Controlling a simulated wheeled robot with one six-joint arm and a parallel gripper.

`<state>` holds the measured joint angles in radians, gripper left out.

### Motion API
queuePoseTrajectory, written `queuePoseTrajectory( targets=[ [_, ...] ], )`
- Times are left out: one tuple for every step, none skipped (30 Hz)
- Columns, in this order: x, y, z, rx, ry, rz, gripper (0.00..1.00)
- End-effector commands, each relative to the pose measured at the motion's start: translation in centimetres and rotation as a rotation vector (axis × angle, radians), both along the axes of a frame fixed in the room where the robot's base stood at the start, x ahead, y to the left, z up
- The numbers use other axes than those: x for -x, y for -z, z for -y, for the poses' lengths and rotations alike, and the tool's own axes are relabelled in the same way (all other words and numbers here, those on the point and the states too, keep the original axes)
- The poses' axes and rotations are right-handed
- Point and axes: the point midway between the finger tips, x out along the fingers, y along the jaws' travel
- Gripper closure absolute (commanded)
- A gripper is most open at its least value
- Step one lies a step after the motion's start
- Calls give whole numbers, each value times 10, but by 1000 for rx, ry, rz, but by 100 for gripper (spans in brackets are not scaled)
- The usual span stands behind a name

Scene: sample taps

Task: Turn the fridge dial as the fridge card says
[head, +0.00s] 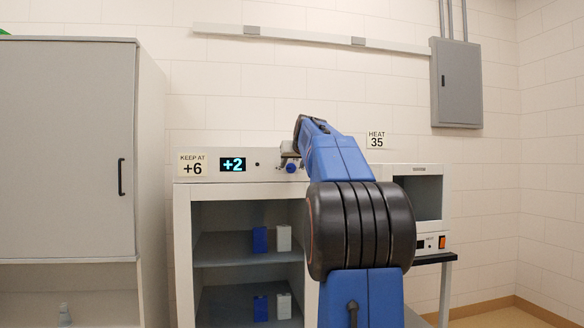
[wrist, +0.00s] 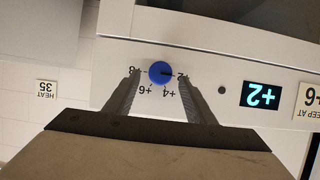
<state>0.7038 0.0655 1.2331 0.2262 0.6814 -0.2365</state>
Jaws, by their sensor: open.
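The fridge card (head: 192,163) reads "KEEP AT +6". It is partly cut off, upside down, at the right of the wrist view (wrist: 310,100). The fridge display (head: 232,164) shows +2; it also shows in the wrist view (wrist: 262,95). The blue fridge dial (wrist: 160,73) has a dark pointer line towards the +2 mark, with +4, +6 and a partly covered 8 around it. In the head view the dial (head: 291,169) is just below my gripper (head: 289,153). My gripper (wrist: 159,76) is open, with one finger each side of the dial; contact cannot be told.
The fridge (head: 183,240) has an open-looking front with blue and white boxes on its shelves. A heater unit (head: 416,170) stands at right under a "HEAT 35" card (head: 377,140). A grey cabinet (head: 70,150) stands at left. My arm hides part of the fridge front.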

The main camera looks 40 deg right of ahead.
Motion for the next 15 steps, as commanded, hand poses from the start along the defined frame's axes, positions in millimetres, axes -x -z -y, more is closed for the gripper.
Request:
queuePoseTrajectory(
  targets=[
    [-6,3,3,-1,0,-1,50],
    [-8,4,5,-1,0,-1,50],
    [-11,5,7,-1,0,-1,50],
    [-13,7,8,-1,0,-1,50],
    [-15,8,9,-1,0,-2,50],
    [-17,9,10,-1,0,-1,50],
    [-18,9,11,-1,0,-1,50],
    [-19,9,11,-1,0,-1,50],
    [-19,10,12,0,0,0,50],
    [-20,10,12,0,0,0,50],
    [-20,10,12,0,0,0,50],
    [-20,10,12,0,0,0,50],
    [-20,10,12,0,0,0,50],
    [-20,10,12,0,0,0,50],
    [-20,10,12,0,0,0,50]
  ],
)
